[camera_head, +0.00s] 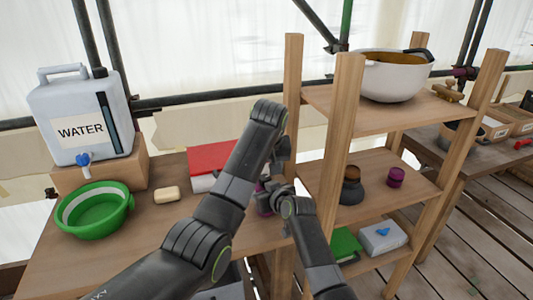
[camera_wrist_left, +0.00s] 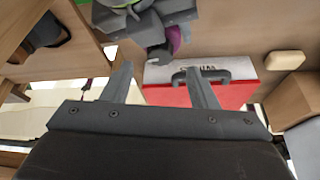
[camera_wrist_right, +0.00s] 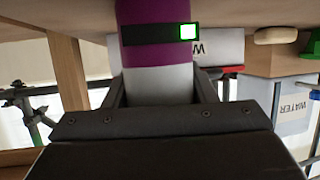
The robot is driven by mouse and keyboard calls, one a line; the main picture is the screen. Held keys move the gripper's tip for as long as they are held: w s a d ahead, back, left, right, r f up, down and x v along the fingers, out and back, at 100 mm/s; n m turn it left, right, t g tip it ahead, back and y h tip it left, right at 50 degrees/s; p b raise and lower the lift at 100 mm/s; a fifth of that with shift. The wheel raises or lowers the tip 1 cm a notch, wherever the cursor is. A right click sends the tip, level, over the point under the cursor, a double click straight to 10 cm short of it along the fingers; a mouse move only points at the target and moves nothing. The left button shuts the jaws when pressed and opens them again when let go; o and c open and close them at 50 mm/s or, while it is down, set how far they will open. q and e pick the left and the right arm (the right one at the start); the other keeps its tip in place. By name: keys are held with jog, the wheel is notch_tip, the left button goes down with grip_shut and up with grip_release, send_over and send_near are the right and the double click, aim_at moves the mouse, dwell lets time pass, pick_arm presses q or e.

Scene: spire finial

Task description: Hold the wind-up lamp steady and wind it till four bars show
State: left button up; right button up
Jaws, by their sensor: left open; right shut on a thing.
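The wind-up lamp (camera_wrist_right: 155,80) is a purple and white cylinder in the right wrist view. Its dark band shows one lit green square (camera_wrist_right: 188,32) at the right end. My right gripper (camera_head: 272,190) is shut on the lamp over the table; a purple part of it (camera_head: 264,203) shows in the head view, mostly hidden by my arms. My left gripper (camera_wrist_left: 165,80) is open and empty, close to my right gripper and the lamp. A little purple of the lamp (camera_wrist_left: 178,38) shows past its fingers.
A red and white box (camera_head: 210,160) with a dark handle lies behind my grippers. A water container (camera_head: 80,110), green basin (camera_head: 95,210) and soap (camera_head: 167,194) are to the left. A wooden shelf (camera_head: 345,130) with a white pot (camera_head: 392,80) stands close on the right.

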aim_at(265, 177)
pick_arm(q)
jog(key=v, duration=0.7)
jog(key=shift+r, duration=0.25)
jog(key=shift+s+d, duration=0.1)
jog(key=shift+s, duration=0.05)
jog(key=w+f+n, duration=0.1)
jog(key=f, duration=0.2)
jog(key=w+f+n+y, duration=0.1)
jog(key=w+f+n, duration=0.1)
jog(key=f, duration=0.2)
jog(key=w+f+n, duration=0.1)
jog(key=f, duration=0.3)
jog(key=shift+w+g+y, duration=0.3)
jog(key=shift+w, duration=0.05)
jog(key=c, duration=1)
jog(key=shift+a+m+h, duration=0.2)
jog(key=shift+m+h, duration=0.5)
jog(key=shift+m, duration=1.1)
